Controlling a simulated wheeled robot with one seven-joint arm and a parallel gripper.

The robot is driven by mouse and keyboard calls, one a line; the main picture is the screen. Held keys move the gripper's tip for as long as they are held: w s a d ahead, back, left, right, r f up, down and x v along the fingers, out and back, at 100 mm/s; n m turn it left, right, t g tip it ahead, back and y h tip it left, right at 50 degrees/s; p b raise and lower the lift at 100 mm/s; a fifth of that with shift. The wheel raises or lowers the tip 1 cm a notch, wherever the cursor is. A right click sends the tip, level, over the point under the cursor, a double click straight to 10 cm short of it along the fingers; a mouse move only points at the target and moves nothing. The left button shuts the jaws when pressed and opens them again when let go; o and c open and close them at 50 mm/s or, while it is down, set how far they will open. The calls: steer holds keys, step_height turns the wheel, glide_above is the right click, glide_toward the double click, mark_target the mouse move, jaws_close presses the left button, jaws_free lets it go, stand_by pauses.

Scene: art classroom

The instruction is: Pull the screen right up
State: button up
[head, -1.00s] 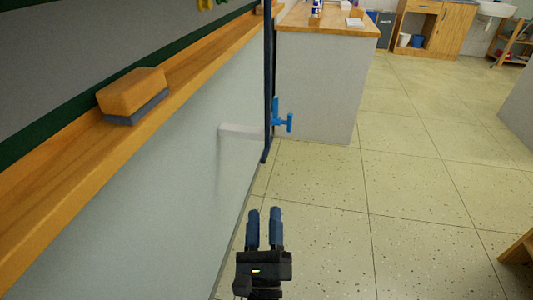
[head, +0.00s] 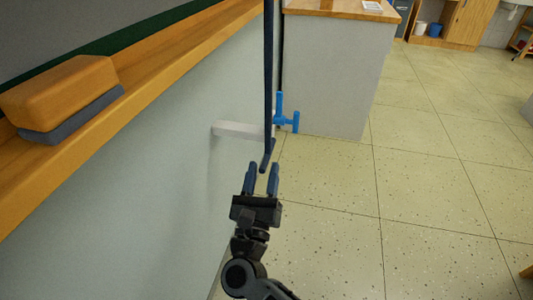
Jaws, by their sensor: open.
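A thin dark blue vertical bar (head: 268,80) comes down along the wall and ends just above the floor in the picture. A bright blue T-shaped handle (head: 285,117) shows just right of it, near a pale horizontal bracket (head: 238,130). A grey panel (head: 60,32) with a green border is at the upper left; I cannot tell whether it is the screen. My gripper (head: 262,170) is open and empty, pointing away from me.
A wooden ledge (head: 150,75) runs along the wall at left, with an orange and grey eraser (head: 62,95) on it. A white cabinet (head: 325,75) with a wooden top stands beyond the bar. The tiled floor (head: 430,170) at right is mostly clear.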

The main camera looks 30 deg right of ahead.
mark_target(265, 156)
steer(key=shift+x, duration=2.2)
jaws_close()
